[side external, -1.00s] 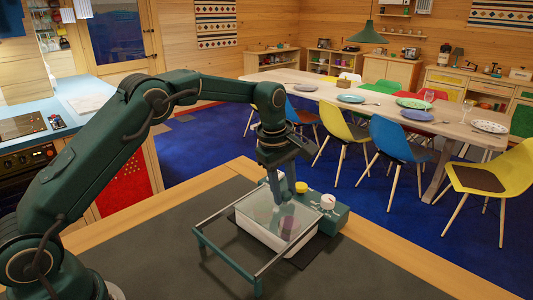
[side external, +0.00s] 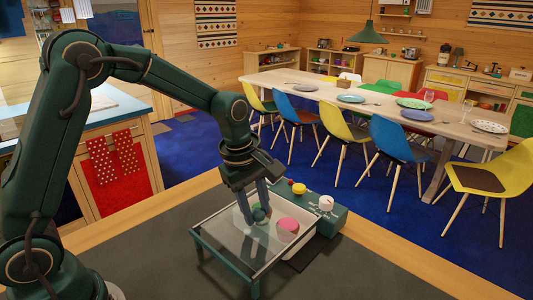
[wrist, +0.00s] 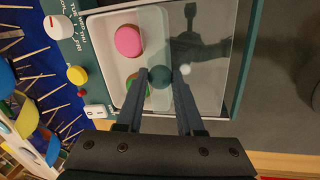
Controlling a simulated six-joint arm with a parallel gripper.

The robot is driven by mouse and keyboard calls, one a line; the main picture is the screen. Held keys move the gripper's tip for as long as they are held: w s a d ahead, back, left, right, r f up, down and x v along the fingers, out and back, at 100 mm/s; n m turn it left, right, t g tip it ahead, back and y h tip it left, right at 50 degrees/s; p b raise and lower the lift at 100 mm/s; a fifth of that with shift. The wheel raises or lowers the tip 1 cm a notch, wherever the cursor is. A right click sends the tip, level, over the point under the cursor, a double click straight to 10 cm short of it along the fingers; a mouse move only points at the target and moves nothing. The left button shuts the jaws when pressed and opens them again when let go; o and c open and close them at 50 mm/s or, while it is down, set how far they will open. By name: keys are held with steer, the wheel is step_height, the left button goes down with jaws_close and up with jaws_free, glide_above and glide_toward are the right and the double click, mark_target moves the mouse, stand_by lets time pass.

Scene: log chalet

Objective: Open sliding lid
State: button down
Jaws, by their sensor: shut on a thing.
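A clear glass sliding lid (side external: 222,236) lies on a dark green rail frame (side external: 228,268), over a white tray (side external: 273,240). In the wrist view the lid (wrist: 205,85) covers the right part of the tray, and the left part is uncovered. My gripper (side external: 254,219) points down and is shut on the lid's round dark green knob (wrist: 160,77), near the lid's left edge in the wrist view. A pink round thing (side external: 288,226) sits uncovered in the tray. A green and orange thing (wrist: 132,84) is partly hidden by my finger.
A green control box with a white dial (side external: 326,203), a yellow button (side external: 299,189) and a small red button (side external: 291,182) adjoins the tray's far side. The dark worktop (side external: 350,275) is clear at front right. A dining table with chairs stands beyond.

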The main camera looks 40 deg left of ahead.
mark_target(253, 213)
steer(key=shift+s, duration=0.4)
steer(key=c, duration=0.5)
jaws_free()
steer(key=shift+c, duration=0.2)
steer(key=shift+s+a+r, duration=0.1)
steer(key=shift+s+r, duration=0.15)
steer(key=shift+r, duration=1)
steer(key=shift+s+r, duration=0.25)
steer(key=shift+r, duration=1)
